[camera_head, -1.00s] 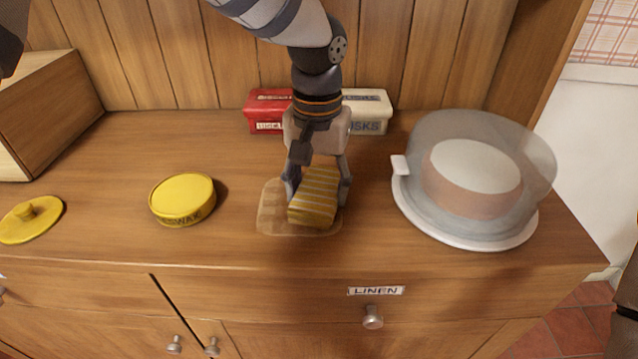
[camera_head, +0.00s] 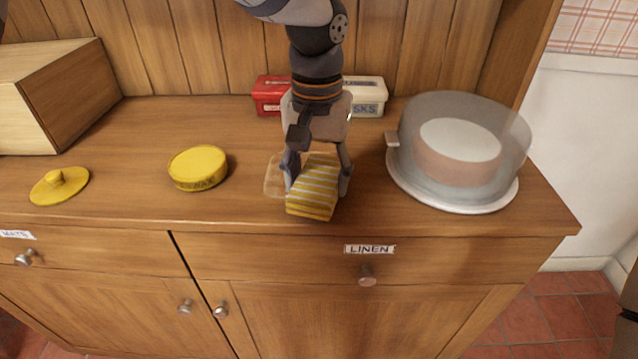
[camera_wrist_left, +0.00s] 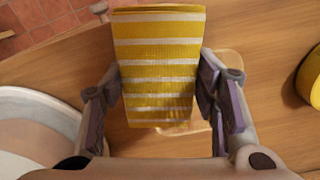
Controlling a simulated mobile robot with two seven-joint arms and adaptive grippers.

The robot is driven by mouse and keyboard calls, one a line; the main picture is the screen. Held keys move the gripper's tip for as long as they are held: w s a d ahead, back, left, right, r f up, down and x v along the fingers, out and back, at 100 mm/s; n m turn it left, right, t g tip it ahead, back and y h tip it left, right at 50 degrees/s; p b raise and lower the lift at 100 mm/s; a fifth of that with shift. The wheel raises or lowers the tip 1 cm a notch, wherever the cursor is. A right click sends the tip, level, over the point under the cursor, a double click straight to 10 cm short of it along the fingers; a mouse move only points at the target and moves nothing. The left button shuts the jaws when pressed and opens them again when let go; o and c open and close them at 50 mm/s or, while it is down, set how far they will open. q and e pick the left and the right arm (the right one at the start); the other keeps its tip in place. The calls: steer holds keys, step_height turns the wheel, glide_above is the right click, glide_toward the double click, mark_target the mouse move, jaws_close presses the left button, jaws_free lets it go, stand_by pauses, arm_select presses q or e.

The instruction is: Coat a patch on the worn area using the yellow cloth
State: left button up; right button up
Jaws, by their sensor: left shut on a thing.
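The yellow cloth (camera_head: 314,192), striped with white and folded into a block, is in my left gripper (camera_head: 318,184) over the sideboard top. The wrist view also shows the cloth (camera_wrist_left: 158,62) between the two fingers (camera_wrist_left: 158,95). The worn area (camera_head: 274,178) is a paler patch of wood; it shows to the left of and behind the cloth, and the rest is hidden by the cloth and gripper. The cloth's front end reaches past the patch toward the front edge. I cannot tell whether the cloth touches the wood. The right gripper is not in view.
A cake under a clear dome sits on a white plate (camera_head: 480,204) to the right. Red (camera_head: 271,95) and white (camera_head: 366,97) boxes stand behind. A wooden box (camera_head: 75,100) is at the back left.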

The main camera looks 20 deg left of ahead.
arm_select(q)
steer(key=shift+w+a+r, duration=0.1)
steer(key=shift+w+r, duration=0.2)
steer(key=shift+r, duration=0.35)
steer(key=shift+s+r, duration=0.1)
steer(key=shift+r, duration=2.15)
